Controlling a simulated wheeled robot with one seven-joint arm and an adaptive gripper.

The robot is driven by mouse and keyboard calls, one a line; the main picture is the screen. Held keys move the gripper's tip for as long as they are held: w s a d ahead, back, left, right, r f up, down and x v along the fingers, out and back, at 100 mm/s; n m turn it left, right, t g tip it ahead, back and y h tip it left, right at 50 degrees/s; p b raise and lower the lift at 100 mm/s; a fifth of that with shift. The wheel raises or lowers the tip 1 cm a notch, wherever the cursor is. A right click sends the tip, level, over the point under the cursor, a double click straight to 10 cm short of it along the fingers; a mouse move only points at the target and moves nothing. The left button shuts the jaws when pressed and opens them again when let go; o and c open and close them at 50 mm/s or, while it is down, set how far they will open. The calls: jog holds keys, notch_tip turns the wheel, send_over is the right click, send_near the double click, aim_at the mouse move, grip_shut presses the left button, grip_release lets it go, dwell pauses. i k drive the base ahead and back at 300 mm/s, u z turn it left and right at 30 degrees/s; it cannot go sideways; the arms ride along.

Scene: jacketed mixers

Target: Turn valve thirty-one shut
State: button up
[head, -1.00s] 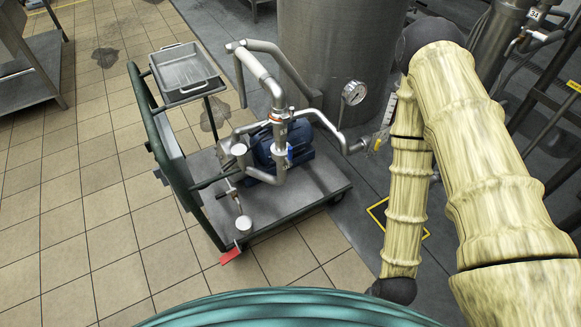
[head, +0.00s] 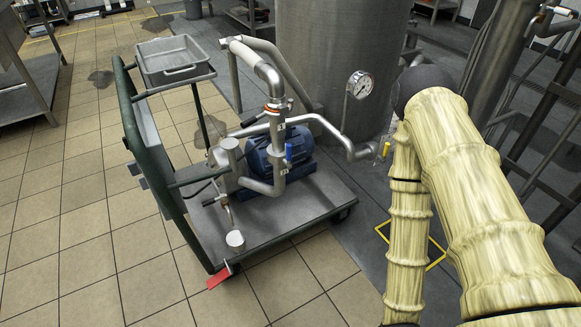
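No label reading thirty-one can be made out, so I cannot tell which valve it is. A small yellow handle (head: 386,149) shows at the end of the pipe by the large steel tank (head: 352,60), partly beside my arm. Another pipe fitting (head: 546,16) with a pale part is at the top right. My arm crosses the right side of the view and hides what is behind it. My gripper is out of the picture.
The wheeled cart (head: 325,196) carries a blue pump (head: 262,152), pipes and a grey tray (head: 174,58). Tiled floor (head: 95,250) at left is clear.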

aim_at(289, 157)
jog(key=u, duration=1.8)
jog(key=k, duration=0.8)
jog(key=z, duration=1.45)
jog(key=i, duration=0.45)
jog(key=u, duration=0.05)
